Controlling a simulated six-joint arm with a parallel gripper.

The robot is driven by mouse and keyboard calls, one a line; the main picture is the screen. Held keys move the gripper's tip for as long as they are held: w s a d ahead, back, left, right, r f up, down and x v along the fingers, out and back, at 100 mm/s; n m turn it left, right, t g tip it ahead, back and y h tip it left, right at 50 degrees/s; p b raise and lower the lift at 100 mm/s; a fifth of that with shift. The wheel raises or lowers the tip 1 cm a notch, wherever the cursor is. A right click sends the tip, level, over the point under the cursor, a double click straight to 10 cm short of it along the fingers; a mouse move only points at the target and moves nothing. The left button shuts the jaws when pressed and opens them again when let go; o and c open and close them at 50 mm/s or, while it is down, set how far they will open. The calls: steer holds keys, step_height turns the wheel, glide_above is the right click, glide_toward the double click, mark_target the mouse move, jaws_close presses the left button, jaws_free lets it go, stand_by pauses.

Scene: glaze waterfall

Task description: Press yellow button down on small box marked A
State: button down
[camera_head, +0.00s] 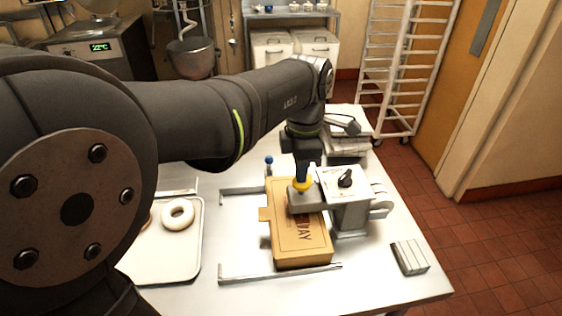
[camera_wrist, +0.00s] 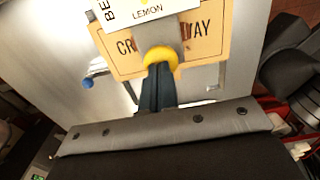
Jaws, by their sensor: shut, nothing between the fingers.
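The yellow button (camera_head: 302,186) is a round cap on the grey arm of a small machine (camera_head: 350,214) with a white top plate and black knob. It also shows in the wrist view (camera_wrist: 161,56), beside a white label reading "LEMON". My gripper (camera_head: 302,173) points down with its fingers shut and empty, tips at the button; the wrist view shows the fingertips (camera_wrist: 158,68) against its near edge. I cannot tell how far the button is pressed. No letter A is legible on the machine. A tan carton (camera_head: 301,242) with dark print lies under the machine's arm.
A white tray (camera_head: 170,262) with a pale ring-shaped doughnut (camera_head: 178,213) lies left. Metal rails (camera_head: 280,273) flank the carton. A blue-topped peg (camera_head: 269,160) stands behind it. A striped block (camera_head: 410,257) sits at the table's right. The front of the steel table is clear.

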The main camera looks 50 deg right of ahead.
step_height(320, 180, up, 13)
stand_by(0.8)
steer(key=shift+f, duration=3.95)
step_height(320, 180, up, 9)
steer(key=m, duration=2.2)
steer(key=shift+a+r, duration=0.2)
steer(key=shift+a, duration=0.1)
steer(key=shift+s, duration=0.1)
